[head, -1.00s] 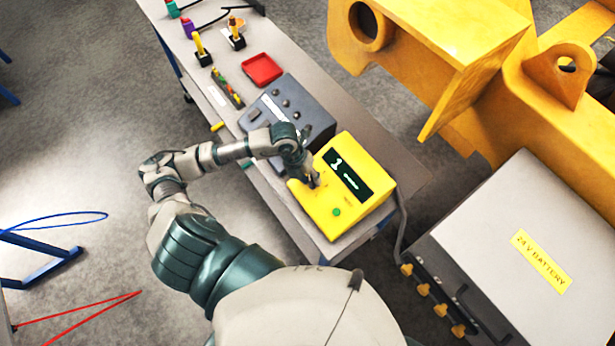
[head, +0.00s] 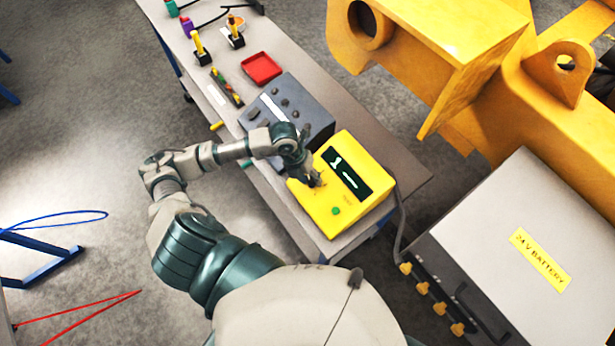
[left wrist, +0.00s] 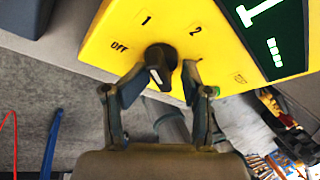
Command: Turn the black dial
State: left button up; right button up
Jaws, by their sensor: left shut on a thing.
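The black dial (left wrist: 161,57) sits on the front panel of a yellow box (head: 349,213), with "off", "1" and "2" printed around it in the left wrist view. My left gripper (left wrist: 159,77) has its fingers on either side of the dial and is shut on it. In the head view my left gripper (head: 313,181) hides the dial. The box's dark display (head: 344,174) shows "1" and a dash-like line; it also shows in the left wrist view (left wrist: 285,15). A green button (head: 336,211) is on the panel. My right gripper is out of view.
A grey control box (head: 300,101) stands right beside the yellow box on the bench. Beyond are a red tray (head: 261,68) and small tools. A large yellow casting (head: 440,45) and a battery case (head: 510,240) stand to the right.

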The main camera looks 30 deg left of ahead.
pick_arm(q)
jog(key=shift+s+d, duration=0.1)
jog(key=shift+d, duration=0.15)
jog(key=shift+p+v, duration=0.6)
jog(key=shift+v, duration=0.35)
jog(key=a+p+v, duration=0.2)
jog(key=p+v, duration=0.1)
jog(key=v, duration=1.5)
jog(key=shift+s+a+f, duration=0.2)
jog(key=shift+s+f, duration=0.05)
jog(key=shift+f, duration=0.1)
